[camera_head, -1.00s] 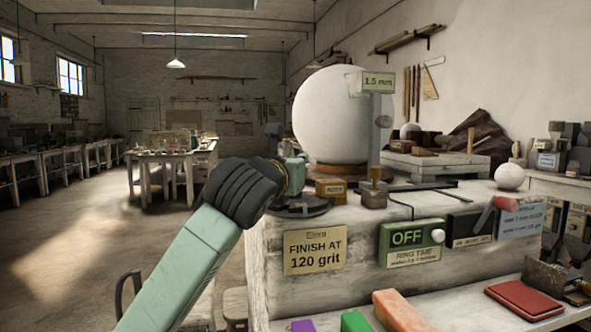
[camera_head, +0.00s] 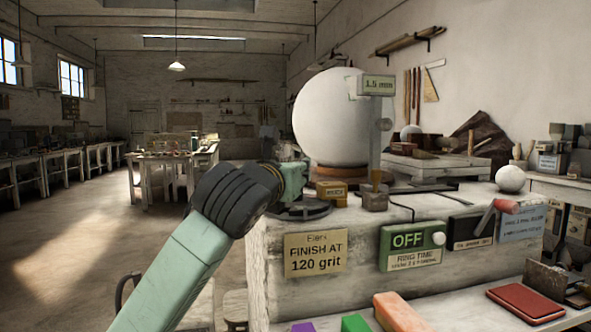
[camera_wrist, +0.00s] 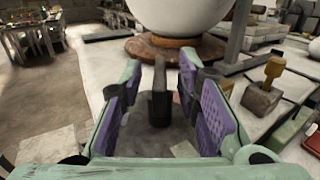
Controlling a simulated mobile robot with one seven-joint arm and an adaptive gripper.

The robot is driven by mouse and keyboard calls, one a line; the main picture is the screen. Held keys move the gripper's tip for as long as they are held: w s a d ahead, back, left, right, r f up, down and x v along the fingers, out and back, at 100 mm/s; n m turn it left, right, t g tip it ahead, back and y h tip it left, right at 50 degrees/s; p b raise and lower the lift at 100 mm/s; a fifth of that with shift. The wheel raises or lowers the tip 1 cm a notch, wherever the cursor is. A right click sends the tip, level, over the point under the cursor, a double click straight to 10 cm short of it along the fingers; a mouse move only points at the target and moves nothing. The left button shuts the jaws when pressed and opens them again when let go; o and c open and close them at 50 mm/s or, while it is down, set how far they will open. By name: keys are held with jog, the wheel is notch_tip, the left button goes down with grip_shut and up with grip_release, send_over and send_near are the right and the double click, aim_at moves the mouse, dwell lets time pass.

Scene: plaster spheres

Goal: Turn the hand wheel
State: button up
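The hand wheel (camera_head: 312,211), a low dark round piece, lies on the near left corner of the plaster-topped bench, partly hidden by my gripper (camera_head: 295,180). In the wrist view my gripper (camera_wrist: 160,105) is open, with purple-padded fingers spread to either side. A dark upright post (camera_wrist: 159,95), which looks like the wheel's handle, stands between the fingers with gaps on both sides. A large white sphere (camera_head: 330,115) rests on a brown round base (camera_head: 335,170) behind the wheel; that base also shows in the wrist view (camera_wrist: 145,48).
A small yellowish box (camera_head: 331,193) and a brown block (camera_head: 375,200) stand close right of the wheel. A post with a 1.5 mm sign (camera_head: 377,86) rises beside the sphere. A green OFF panel (camera_head: 408,238) is on the bench front. Open floor lies left.

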jog(key=v, duration=0.9)
jog(key=shift+s, duration=0.4)
jog(key=shift+a, duration=0.15)
